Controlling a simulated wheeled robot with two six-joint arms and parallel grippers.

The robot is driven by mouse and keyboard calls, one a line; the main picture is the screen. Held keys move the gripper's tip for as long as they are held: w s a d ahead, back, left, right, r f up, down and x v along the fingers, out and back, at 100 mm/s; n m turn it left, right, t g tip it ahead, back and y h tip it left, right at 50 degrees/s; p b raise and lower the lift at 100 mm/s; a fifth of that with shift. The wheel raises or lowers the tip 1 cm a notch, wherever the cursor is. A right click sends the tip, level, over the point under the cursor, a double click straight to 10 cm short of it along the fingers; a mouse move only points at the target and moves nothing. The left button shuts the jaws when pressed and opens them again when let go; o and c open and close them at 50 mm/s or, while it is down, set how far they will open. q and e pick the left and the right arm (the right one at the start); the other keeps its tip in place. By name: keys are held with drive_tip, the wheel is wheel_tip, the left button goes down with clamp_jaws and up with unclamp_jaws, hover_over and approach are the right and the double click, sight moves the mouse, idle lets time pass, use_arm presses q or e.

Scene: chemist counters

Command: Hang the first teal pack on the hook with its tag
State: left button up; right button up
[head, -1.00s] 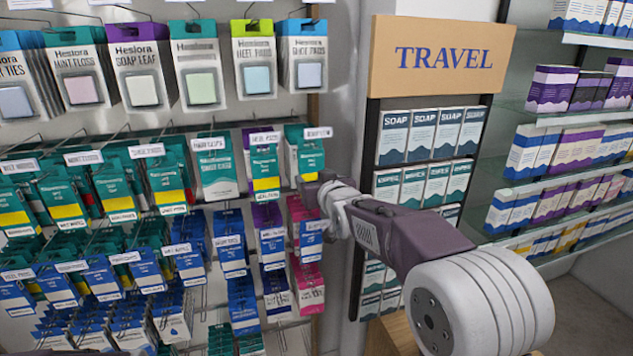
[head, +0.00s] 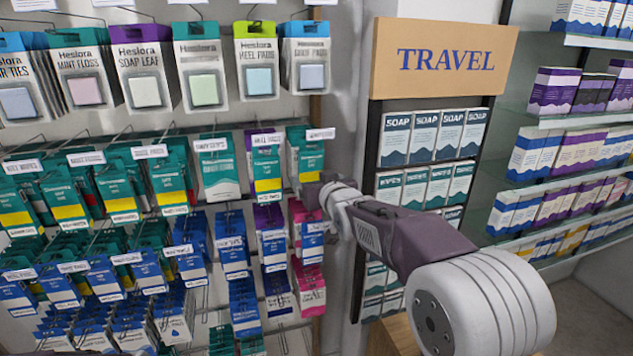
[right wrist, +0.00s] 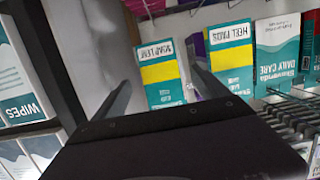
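A teal pack with a yellow band (head: 308,158) hangs at the right end of the middle rack row, with a white tag (head: 320,134) in front of it. My right gripper (head: 312,190) is just below and to the right of this pack. In the right wrist view, which is upside down, my gripper (right wrist: 160,68) is open. The teal pack (right wrist: 160,96) shows between its fingers, and its tag (right wrist: 165,48) seems to read "SOAP LEAF". I see no pack held. A neighbouring teal pack (right wrist: 232,78) hangs beside it under a "HEEL PADS" tag (right wrist: 230,32).
Rows of hanging packs fill the wire rack on the left. A grey post (head: 345,100) stands right of the rack, then the TRAVEL stand (head: 443,60) with boxes. Glass shelves (head: 580,115) with boxes are at the far right. Blue and pink packs hang below the gripper.

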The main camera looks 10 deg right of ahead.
drive_tip(key=shift+s, duration=0.2)
drive_tip(key=b+v, duration=0.2)
drive_tip(key=v, duration=0.7)
drive_tip(key=s+f+m+g+b, duration=0.1)
drive_tip(key=s+f+g, duration=0.3)
drive_tip(key=f, duration=0.8)
drive_tip(key=s+f+g, duration=0.3)
drive_tip(key=f, duration=1)
drive_tip(key=s+f+g, duration=0.3)
drive_tip(key=s+f, duration=0.2)
drive_tip(key=s, duration=0.3)
drive_tip(key=s+f+g, duration=0.4)
drive_tip(key=s+f, duration=0.1)
drive_tip(key=s, duration=0.4)
drive_tip(key=shift+f, duration=0.4)
